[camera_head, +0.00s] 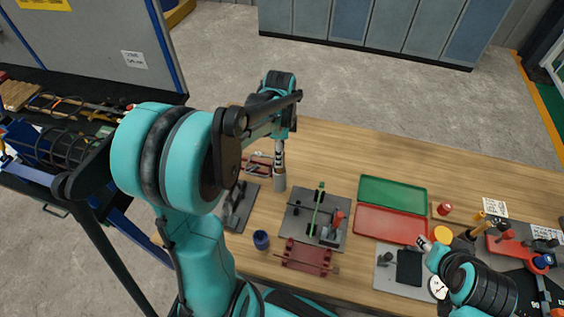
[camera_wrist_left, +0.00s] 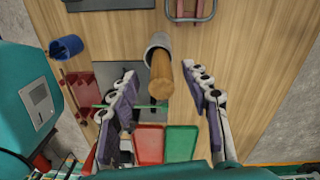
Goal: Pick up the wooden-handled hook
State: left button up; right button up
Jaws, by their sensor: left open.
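The hook's wooden handle (camera_wrist_left: 160,82) sticks up out of a grey cylindrical holder (camera_wrist_left: 158,44) in the left wrist view. The hook's metal part is hidden. My left gripper (camera_wrist_left: 163,100) is open, its two purple-padded fingers apart on either side of the handle, and I see no clear contact. In the head view, the left gripper (camera_head: 280,153) points down over the grey holder (camera_head: 279,182), and the handle cannot be made out there. My right gripper (camera_head: 428,246) is at the lower right of the table; its fingers are too small to read.
A green tray (camera_head: 392,189) and red tray (camera_head: 374,226) lie right of the holder. A grey plate with a fixture (camera_head: 300,221), a red rack (camera_head: 307,257) and a blue cup (camera_head: 261,239) stand in front. Bare wood (camera_head: 345,148) lies behind.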

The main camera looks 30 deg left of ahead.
aim_at(280, 171)
pick_arm(q)
notch_tip(280, 171, down, 3)
jog(key=shift+w+d+f+b, duration=0.1)
jog(key=shift+w+d+b, duration=0.05)
jog(key=shift+b, duration=0.15)
jog(key=shift+f, duration=0.35)
grip_shut()
jog(key=shift+r, duration=0.15)
